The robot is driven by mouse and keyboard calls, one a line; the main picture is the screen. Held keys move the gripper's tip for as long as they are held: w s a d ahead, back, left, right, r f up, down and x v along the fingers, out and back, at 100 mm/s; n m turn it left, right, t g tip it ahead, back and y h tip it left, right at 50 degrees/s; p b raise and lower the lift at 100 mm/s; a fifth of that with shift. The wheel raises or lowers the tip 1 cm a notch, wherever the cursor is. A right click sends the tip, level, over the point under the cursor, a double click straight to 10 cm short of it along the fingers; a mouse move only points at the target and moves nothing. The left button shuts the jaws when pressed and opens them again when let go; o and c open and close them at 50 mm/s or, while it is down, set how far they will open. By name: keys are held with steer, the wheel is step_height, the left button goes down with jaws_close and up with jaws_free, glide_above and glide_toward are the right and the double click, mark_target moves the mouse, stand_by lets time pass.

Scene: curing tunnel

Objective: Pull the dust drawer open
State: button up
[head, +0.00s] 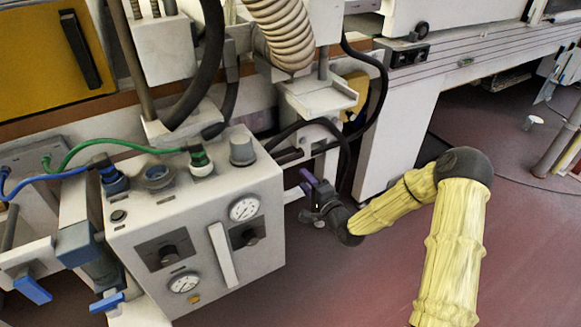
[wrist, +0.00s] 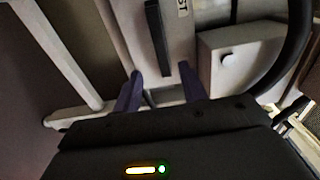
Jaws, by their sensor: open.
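The dust drawer (wrist: 182,45) shows in the wrist view as a pale front panel with part of a dark label ending in "ST". Its upright black bar handle (wrist: 157,38) is at the top middle of that view. My gripper (wrist: 161,72) is open and empty. Its two purple fingers point toward the panel, one on each side of the handle's lower end in the picture. I cannot tell how far they are from it. In the head view my gripper (head: 308,184) is right of the gauge box, and I cannot make out the drawer there.
The grey gauge box (head: 200,225) with dials and a white handle stands left of my gripper. A pale bracket (head: 318,97) and black hoses (head: 375,85) hang above it. A white cabinet leg (head: 390,140) stands to the right. Red floor is clear in front.

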mark_target(287, 161)
steer(key=b+x, duration=0.2)
steer(key=x, duration=0.7)
steer(key=shift+w+a, duration=0.25)
jaws_close()
